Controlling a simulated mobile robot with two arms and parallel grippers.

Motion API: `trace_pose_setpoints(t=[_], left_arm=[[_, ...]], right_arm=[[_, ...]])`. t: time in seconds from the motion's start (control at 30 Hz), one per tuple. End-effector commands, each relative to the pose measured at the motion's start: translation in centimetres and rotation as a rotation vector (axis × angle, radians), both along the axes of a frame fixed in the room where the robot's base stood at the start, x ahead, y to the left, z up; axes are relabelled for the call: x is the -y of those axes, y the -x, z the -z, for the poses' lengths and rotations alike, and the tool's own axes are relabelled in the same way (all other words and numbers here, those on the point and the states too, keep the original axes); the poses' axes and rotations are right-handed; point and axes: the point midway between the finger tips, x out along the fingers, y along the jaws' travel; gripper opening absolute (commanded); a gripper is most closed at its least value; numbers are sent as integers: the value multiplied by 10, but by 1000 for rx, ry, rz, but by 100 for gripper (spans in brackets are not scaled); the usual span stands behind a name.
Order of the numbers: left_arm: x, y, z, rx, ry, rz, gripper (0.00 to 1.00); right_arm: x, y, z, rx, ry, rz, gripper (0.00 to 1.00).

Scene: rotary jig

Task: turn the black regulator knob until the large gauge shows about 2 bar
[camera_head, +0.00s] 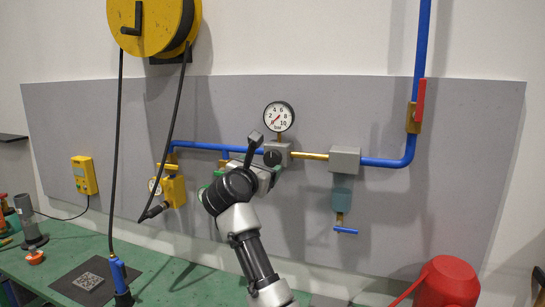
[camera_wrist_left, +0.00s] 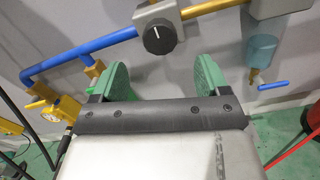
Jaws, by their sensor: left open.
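The black regulator knob (camera_head: 272,158) sits on a grey regulator body on the wall panel, below the large round gauge (camera_head: 279,116). The gauge has a white face marked in bar; its thin red needle seems to point to the lower left, but is too small to read exactly. In the left wrist view the knob (camera_wrist_left: 160,39) faces me with a white mark at its upper left. My left gripper (camera_wrist_left: 161,75) is open and empty, its green fingers spread below the knob and apart from it. In the head view the left gripper (camera_head: 268,175) partly hides the regulator.
A blue pipe (camera_head: 385,162) and a grey block (camera_head: 345,160) with a bowl (camera_head: 341,196) lie right of the regulator. A yellow valve with a small gauge (camera_head: 173,188) is left. A black hose hangs from the yellow reel (camera_head: 150,28). A red can (camera_head: 449,282) stands lower right.

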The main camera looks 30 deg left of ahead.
Motion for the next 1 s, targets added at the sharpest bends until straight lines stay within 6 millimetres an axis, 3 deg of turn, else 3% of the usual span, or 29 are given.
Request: trace_pose_setpoints(t=[0.2, 0.4, 0.87, 1.0], left_arm=[[-10, -41, -4, -4, -2, 2, 75], [-16, -68, -3, -3, -3, 2, 75], [-19, -80, 0, -1, -4, 1, 75], [-19, -80, 0, -1, -4, 1, 57]], right_arm=[[-1, 0, -21, 1, -2, 1, 100], [-3, 0, -30, 1, -4, 2, 100], [-4, 0, -32, 1, -4, 2, 100], [-4, 0, -32, 1, -4, 2, 100]])
